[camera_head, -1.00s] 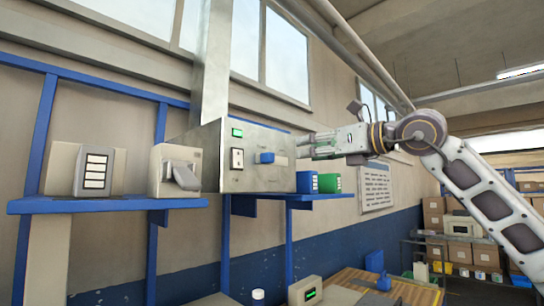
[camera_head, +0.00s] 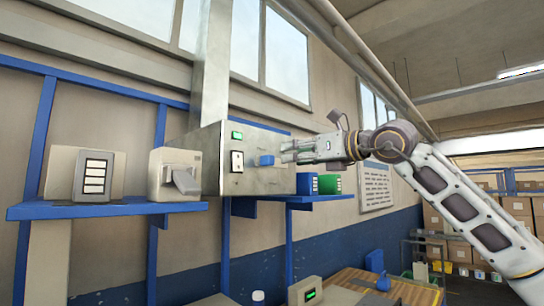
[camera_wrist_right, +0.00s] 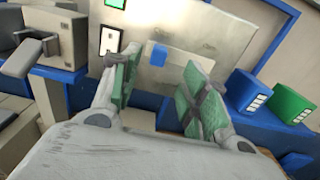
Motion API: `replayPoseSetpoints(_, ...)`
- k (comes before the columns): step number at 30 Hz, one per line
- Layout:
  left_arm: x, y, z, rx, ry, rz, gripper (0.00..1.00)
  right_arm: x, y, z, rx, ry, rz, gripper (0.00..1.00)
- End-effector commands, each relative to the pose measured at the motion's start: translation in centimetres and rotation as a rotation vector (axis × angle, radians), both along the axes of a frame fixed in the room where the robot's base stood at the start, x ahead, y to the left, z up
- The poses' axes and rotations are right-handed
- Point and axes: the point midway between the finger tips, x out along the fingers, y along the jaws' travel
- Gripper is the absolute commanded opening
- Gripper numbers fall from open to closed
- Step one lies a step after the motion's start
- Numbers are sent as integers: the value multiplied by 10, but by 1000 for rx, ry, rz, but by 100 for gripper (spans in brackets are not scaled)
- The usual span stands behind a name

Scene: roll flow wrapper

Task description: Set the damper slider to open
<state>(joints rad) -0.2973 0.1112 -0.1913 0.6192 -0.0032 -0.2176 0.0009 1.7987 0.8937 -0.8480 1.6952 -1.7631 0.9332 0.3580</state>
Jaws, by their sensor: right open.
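The damper slider's blue knob (camera_head: 266,160) sticks out of the front of a grey metal control box (camera_head: 215,160) on the wall. In the right wrist view the blue knob (camera_wrist_right: 157,55) shows between the two fingers, beyond their tips. My right gripper (camera_head: 284,152) is open, its fingertips close in front of the knob in the head view. In the right wrist view the green-padded fingers of this gripper (camera_wrist_right: 160,75) stand apart with nothing between them that they touch. The slider's markings are too small to read. My left gripper is not in view.
The box has a green display (camera_head: 237,134) and a black-and-white switch (camera_head: 237,161) left of the knob. A blue shelf (camera_head: 110,207) carries a grey device (camera_head: 175,173). A blue box (camera_head: 306,183) and a green box (camera_head: 329,183) stand right of the control box, below my gripper.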

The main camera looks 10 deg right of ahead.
Motion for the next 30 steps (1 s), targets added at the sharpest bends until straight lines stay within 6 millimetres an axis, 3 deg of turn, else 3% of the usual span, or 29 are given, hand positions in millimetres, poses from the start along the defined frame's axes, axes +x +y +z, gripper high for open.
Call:
replayPoseSetpoints(18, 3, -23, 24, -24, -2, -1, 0, 65, 43, 1, 0, 2, 1, 45)
replayPoseSetpoints(25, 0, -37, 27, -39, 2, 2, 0, 75, 50, 0, 0, 0, 0, 45)
replayPoseSetpoints(30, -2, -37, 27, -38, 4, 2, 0, 76, 51, 0, -1, 1, 0, 45)
